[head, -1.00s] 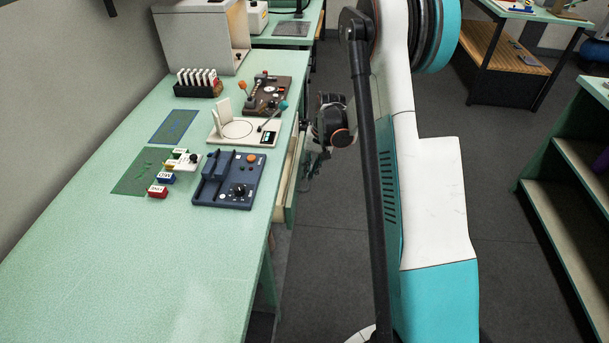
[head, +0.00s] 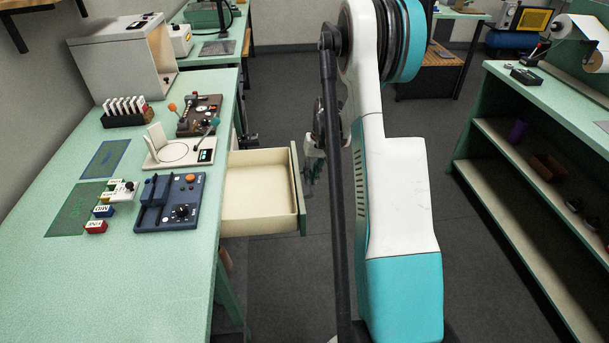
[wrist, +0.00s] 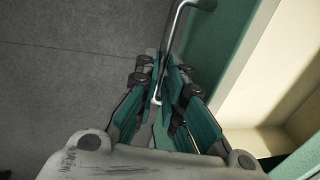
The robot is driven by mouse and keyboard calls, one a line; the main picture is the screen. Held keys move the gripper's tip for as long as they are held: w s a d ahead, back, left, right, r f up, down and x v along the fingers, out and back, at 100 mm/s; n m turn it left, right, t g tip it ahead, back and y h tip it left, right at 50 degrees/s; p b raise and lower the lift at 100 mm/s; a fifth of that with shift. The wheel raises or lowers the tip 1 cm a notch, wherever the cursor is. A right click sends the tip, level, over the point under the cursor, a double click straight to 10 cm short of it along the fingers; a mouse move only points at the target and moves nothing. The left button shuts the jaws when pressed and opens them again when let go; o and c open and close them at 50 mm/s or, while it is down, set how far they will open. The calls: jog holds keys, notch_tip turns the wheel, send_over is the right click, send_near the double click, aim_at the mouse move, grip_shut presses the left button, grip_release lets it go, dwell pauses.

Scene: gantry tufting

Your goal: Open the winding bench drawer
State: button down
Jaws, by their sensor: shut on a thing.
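The winding bench drawer (head: 262,188) stands well out from the right side of the green-topped bench (head: 150,270). Its inside is cream and looks empty, and its front (head: 298,188) is green. In the wrist view the green front (wrist: 232,48) and the cream inside (wrist: 285,75) show at the right. My gripper (wrist: 158,98) is shut on the metal bar handle (wrist: 172,32) on the outer face of the front. In the head view my gripper (head: 312,165) is just right of the drawer front, partly hidden by my arm.
On the bench are a dark blue device (head: 170,202), a cream device (head: 180,148), a brown lever box (head: 200,115) and a rack of white cards (head: 124,112). Grey floor (head: 275,285) is clear beside the drawer. A shelf unit (head: 530,190) stands at the right.

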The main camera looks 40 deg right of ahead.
jog(key=c, duration=1.7)
grip_release()
jog(key=r, duration=0.4)
jog(key=d+r, duration=0.1)
jog(key=r, duration=0.3)
jog(key=s+r, duration=0.1)
jog(key=r, duration=0.2)
jog(key=shift+s+d+r, duration=0.1)
jog(key=shift+d+r, duration=0.3)
